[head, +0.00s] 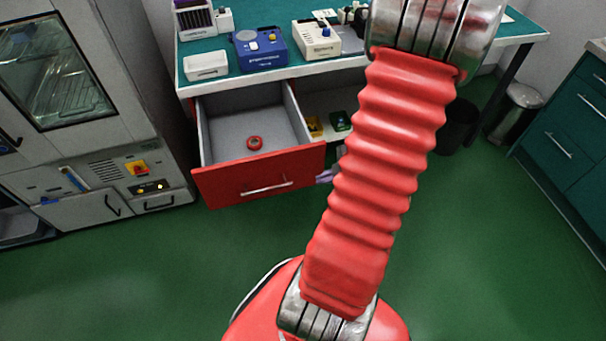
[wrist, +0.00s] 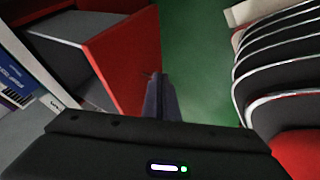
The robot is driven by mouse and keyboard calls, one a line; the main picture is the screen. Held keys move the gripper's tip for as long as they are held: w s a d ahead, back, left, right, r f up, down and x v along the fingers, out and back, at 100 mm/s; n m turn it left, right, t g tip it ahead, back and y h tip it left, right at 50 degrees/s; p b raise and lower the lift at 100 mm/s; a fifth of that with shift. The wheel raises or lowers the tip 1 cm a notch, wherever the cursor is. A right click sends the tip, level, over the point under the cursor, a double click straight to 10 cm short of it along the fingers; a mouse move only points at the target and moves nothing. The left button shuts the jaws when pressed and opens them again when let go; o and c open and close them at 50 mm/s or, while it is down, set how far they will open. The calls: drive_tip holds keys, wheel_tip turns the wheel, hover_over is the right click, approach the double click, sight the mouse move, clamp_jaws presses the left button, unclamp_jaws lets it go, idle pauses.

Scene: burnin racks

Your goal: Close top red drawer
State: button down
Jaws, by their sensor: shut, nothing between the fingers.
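The red drawer (head: 225,190) under the teal-topped bench is pulled well open. Its grey inside shows, with a small round red object (head: 254,143) lying in it. A silver bar handle (head: 267,188) runs across the drawer front. In the wrist view the red front (wrist: 128,55) stands at upper left. My gripper (wrist: 159,80) is shut and empty, its dark fingers close beside the outer face of that front; I cannot tell whether they touch. In the head view my red arm hides most of the gripper.
The bench (head: 215,85) carries a blue device (head: 260,52), a cream device (head: 318,40) and a white box (head: 205,66). A grey oven cabinet (head: 75,90) stands left. A dark bin (head: 458,128) and teal cabinets (head: 565,130) are right. Green floor before the drawer is clear.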

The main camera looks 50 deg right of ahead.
approach(295, 177)
wheel_tip(295, 177, down, 3)
drive_tip(key=a, duration=0.3)
drive_tip(key=shift+w+d+f, duration=0.15)
drive_tip(key=shift+w+d, duration=0.5)
drive_tip(key=shift+d, duration=0.05)
drive_tip(key=shift+w+d+f, duration=0.15)
drive_tip(key=shift+w+d, duration=0.5)
drive_tip(key=shift+d, duration=0.05)
drive_tip(key=shift+w, duration=0.1)
